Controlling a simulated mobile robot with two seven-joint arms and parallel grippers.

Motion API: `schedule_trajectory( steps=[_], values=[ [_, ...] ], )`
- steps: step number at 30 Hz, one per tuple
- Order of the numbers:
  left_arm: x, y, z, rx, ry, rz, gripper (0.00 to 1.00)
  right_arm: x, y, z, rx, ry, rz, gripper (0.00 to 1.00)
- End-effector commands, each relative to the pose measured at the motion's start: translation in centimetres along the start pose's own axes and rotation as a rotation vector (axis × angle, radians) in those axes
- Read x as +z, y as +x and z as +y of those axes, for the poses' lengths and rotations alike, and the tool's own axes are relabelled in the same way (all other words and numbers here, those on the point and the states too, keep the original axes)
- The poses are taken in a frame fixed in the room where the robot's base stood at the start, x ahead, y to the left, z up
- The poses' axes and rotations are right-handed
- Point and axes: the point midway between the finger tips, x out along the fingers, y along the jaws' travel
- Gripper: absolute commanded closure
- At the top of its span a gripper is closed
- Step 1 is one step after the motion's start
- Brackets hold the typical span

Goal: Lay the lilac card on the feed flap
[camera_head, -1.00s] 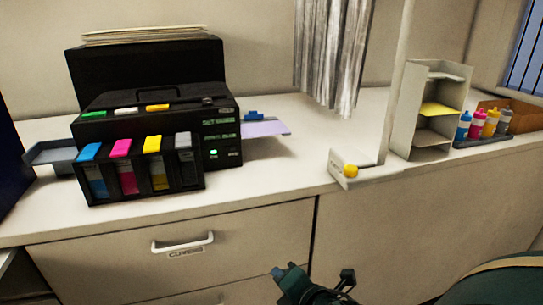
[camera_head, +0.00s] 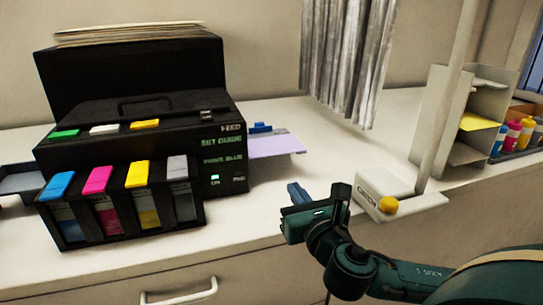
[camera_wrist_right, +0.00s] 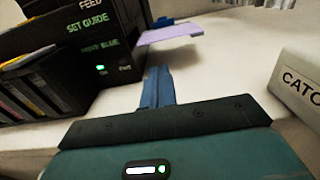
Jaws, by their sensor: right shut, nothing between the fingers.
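The lilac card (camera_head: 277,146) lies flat at the right side of the black printer, over a flap whose grey edge (camera_head: 287,135) shows a little around it. A blue guide (camera_head: 260,128) stands at the card's back edge. The card also shows in the right wrist view (camera_wrist_right: 171,34), beyond the fingers. My right gripper (camera_head: 294,188) is shut and empty, in front of the card and apart from it. Its blue fingers (camera_wrist_right: 158,76) are pressed together in the wrist view. My left gripper is not in view.
The black printer (camera_head: 130,125) with several coloured cartridges stands to the left. A white box with a yellow knob (camera_head: 388,204) and a post is close to the right of my gripper. Silvery strips (camera_head: 348,60) hang behind. The white counter between is clear.

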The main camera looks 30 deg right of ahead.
Motion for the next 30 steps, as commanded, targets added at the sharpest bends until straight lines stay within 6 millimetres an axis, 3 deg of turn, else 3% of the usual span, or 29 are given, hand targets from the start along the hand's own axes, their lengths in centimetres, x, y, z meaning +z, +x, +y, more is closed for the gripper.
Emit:
schedule_trajectory(
  steps=[18,24,30],
  values=[
    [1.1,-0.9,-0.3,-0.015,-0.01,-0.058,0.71,0.2,11.5,0.0,0.0,0.003,0.0,1.0],
    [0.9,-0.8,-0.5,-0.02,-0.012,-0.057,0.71,0.0,13.2,0.0,0.001,0.002,0.001,1.0],
    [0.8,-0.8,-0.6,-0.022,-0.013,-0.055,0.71,-0.1,13.4,0.0,0.002,0.001,0.002,1.0]
  ],
)
